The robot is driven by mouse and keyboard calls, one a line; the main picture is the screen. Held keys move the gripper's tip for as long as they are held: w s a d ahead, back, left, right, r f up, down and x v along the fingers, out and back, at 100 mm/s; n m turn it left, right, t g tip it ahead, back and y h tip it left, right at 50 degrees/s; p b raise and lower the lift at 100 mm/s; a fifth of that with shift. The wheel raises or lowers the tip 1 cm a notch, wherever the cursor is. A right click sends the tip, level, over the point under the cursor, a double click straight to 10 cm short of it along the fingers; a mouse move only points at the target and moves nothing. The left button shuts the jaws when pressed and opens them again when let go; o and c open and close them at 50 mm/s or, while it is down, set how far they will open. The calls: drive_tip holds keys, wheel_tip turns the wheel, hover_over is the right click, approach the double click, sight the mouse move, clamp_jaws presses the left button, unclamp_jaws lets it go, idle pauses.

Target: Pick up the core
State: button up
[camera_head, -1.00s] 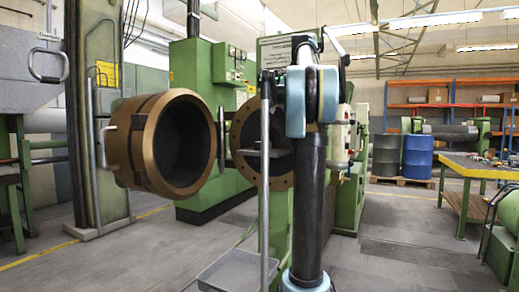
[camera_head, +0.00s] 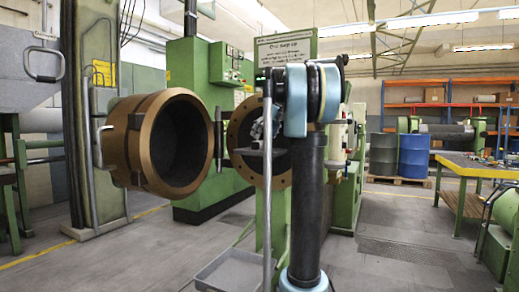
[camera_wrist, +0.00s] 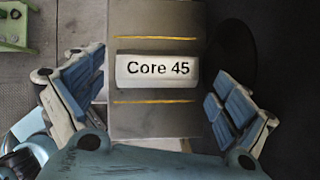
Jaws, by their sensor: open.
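My gripper (camera_wrist: 157,78) is open, with one blue-padded finger on the left of the block and one on the right, and gaps between pads and block. In the head view, part of my gripper (camera_head: 257,131) shows small and partly hidden behind a grey pole, above a narrow grey shelf (camera_head: 250,152). The core cannot be made out clearly there.
A grey upright pole (camera_head: 267,200) stands close to my arm. A bronze-coloured round barrel (camera_head: 140,145) is at the left, and a round flange (camera_head: 240,165) is behind the shelf. A grey tray (camera_head: 235,270) lies low in front.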

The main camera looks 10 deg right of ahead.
sight(260, 142)
drive_tip(key=shift+x, duration=2.05)
drive_tip(key=c, duration=1)
